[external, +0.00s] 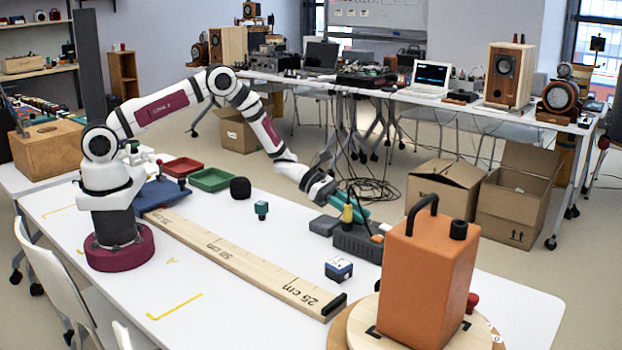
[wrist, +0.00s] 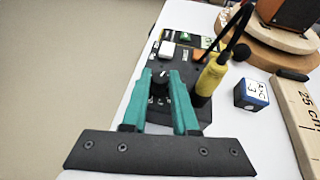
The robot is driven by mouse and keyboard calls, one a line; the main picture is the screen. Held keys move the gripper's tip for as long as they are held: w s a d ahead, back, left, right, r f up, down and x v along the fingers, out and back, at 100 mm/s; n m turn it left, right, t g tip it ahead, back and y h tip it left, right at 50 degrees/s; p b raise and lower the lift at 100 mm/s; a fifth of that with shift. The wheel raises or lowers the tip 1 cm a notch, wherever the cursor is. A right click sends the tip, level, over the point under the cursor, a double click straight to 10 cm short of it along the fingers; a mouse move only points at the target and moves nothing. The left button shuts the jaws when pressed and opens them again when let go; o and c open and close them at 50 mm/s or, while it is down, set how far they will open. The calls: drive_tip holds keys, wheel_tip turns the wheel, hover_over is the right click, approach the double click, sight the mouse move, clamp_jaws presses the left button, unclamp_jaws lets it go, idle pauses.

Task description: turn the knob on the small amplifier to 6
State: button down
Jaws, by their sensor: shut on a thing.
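The small amplifier is a dark grey box (external: 357,243) on the white table, behind the orange box. In the wrist view the amplifier (wrist: 190,58) fills the middle, with a black knob (wrist: 159,82) on its top face. My gripper (wrist: 161,80) has its two teal fingers on either side of the knob and is shut on it. In the external view my gripper (external: 360,216) reaches down to the amplifier from the left. A small white mark shows near the knob, but I cannot read the setting. The fingers hide part of the amplifier.
A yellow plug (wrist: 211,75) with a black cable stands close to the right finger. A blue-and-white cube (external: 338,269) and a wooden ruler (external: 235,258) lie nearby. An orange box (external: 428,275) stands on a round wooden turntable (external: 362,327). The table's far edge is close to the amplifier.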

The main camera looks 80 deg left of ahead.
drive_tip(key=shift+h, duration=0.3)
drive_tip(key=m+g, duration=0.1)
drive_tip(key=m+g+h, duration=0.2)
drive_tip(key=shift+w+a+m, duration=0.15)
drive_tip(key=shift+a+m, duration=0.1)
drive_tip(key=shift+m, duration=0.05)
drive_tip(key=shift+m+g+h, duration=0.9)
drive_tip(key=shift+m+g, duration=0.2)
drive_tip(key=shift+w, duration=0.1)
drive_tip(key=c, duration=1)
unclamp_jaws()
drive_tip(key=shift+o, duration=0.2)
drive_tip(key=v, duration=1.5)
drive_tip(key=shift+a, duration=0.4)
